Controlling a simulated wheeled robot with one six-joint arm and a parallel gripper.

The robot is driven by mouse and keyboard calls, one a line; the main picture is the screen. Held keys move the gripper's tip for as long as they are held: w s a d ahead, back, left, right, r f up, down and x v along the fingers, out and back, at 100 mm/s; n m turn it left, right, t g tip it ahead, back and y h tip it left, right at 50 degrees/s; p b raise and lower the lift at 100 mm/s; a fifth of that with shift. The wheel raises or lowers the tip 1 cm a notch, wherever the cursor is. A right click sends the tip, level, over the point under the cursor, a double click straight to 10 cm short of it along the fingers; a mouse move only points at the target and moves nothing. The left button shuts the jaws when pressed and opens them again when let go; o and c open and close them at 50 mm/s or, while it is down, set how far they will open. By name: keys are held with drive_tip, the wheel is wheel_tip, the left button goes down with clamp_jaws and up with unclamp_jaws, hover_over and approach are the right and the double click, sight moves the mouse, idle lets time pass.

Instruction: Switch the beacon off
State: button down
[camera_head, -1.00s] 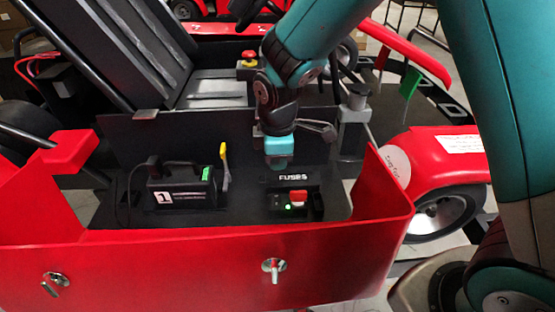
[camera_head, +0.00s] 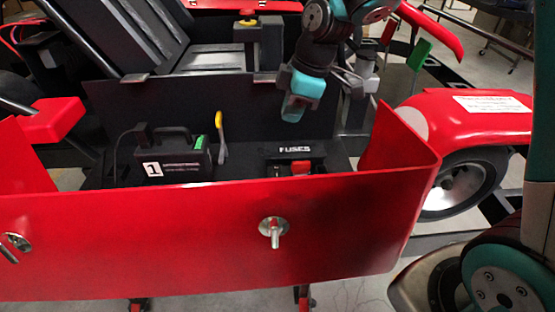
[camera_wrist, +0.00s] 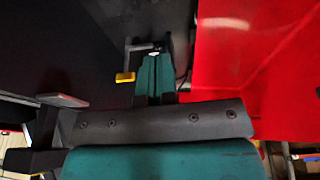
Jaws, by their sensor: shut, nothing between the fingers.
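No beacon can be made out for certain in either view. A black fuse box (camera_head: 295,154) marked "FUSES" sits behind the red front panel. Its red switch (camera_head: 301,168) shows just over the panel's edge; its lower part is hidden. My gripper (camera_head: 292,112), with teal fingers, is shut and empty. It hangs above the fuse box, apart from it, in front of the black upright panel. In the wrist view the closed fingertips (camera_wrist: 153,58) point toward a dark surface, near a yellow-tipped lever (camera_wrist: 125,77).
The red front panel (camera_head: 150,235) with a metal latch (camera_head: 273,230) stands in front. A black box labelled 1 (camera_head: 172,160) and a yellow-handled lever (camera_head: 220,135) are left of the fuse box. A red-and-yellow button (camera_head: 248,18) is behind. A red fender and wheel (camera_head: 465,185) are at right.

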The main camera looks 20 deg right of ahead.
sight(274, 168)
drive_tip(key=x, duration=0.4)
drive_tip(key=p+x, duration=0.1)
drive_tip(key=x, duration=0.3)
drive_tip(key=d+p+x, duration=0.1)
drive_tip(key=x, duration=0.4)
drive_tip(key=shift+f, duration=0.6)
drive_tip(key=shift+d, duration=0.1)
